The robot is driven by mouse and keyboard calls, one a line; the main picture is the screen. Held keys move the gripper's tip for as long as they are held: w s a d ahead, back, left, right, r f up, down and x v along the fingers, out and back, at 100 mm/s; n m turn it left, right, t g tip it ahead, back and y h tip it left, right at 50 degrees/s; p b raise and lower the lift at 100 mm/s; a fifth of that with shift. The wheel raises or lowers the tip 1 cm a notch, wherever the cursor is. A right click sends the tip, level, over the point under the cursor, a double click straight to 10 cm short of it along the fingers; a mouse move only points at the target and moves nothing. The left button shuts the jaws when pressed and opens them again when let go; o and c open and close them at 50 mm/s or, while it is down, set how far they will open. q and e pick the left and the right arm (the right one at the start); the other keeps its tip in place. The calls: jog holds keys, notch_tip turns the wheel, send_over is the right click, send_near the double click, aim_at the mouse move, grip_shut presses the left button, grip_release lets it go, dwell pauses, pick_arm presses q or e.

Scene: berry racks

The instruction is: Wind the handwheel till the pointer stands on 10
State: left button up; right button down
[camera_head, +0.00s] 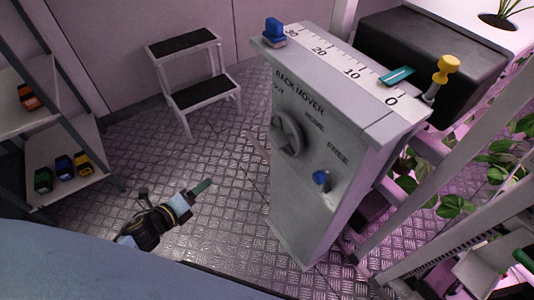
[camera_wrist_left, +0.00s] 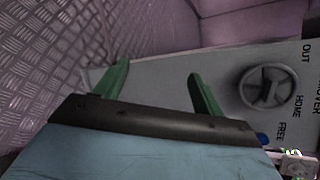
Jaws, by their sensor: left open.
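The grey handwheel (camera_head: 287,133) sits on the front panel of the rack mover cabinet (camera_head: 300,210), beside the words OUT and HOME. It also shows at the right in the left wrist view (camera_wrist_left: 264,88). The teal pointer (camera_head: 397,77) lies over the white scale (camera_head: 335,62) on the cabinet top, between the 10 and 0 marks. My left gripper (camera_head: 203,187) is left of the cabinet, apart from the handwheel. Its two green fingers (camera_wrist_left: 158,82) stand wide apart with nothing between them. My right gripper is not in view.
A blue knob (camera_head: 321,181) is below the wheel near FREE. A step stool (camera_head: 206,95) stands behind. The metal floor (camera_head: 235,225) between gripper and cabinet is clear.

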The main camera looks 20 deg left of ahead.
pick_arm(q)
jog(key=w+d+r+m+t+h+b, duration=0.1)
jog(key=w+d+r+m+h+b, duration=0.2)
jog(key=r+m, duration=0.6)
jog(key=m+h+b, duration=0.2)
jog(key=m+h, duration=0.3)
jog(key=m, duration=0.5)
send_near(272, 141)
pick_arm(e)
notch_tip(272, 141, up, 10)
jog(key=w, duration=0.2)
pick_arm(q)
jog(key=p+x, duration=0.2)
jog(key=x, duration=0.7)
jog(key=shift+r+p, duration=0.1)
jog(key=shift+p, duration=0.2)
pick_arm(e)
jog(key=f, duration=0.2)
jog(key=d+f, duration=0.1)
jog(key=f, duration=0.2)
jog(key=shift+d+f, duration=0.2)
pick_arm(q)
jog(key=c, duration=1)
jog(key=shift+n, duration=0.4)
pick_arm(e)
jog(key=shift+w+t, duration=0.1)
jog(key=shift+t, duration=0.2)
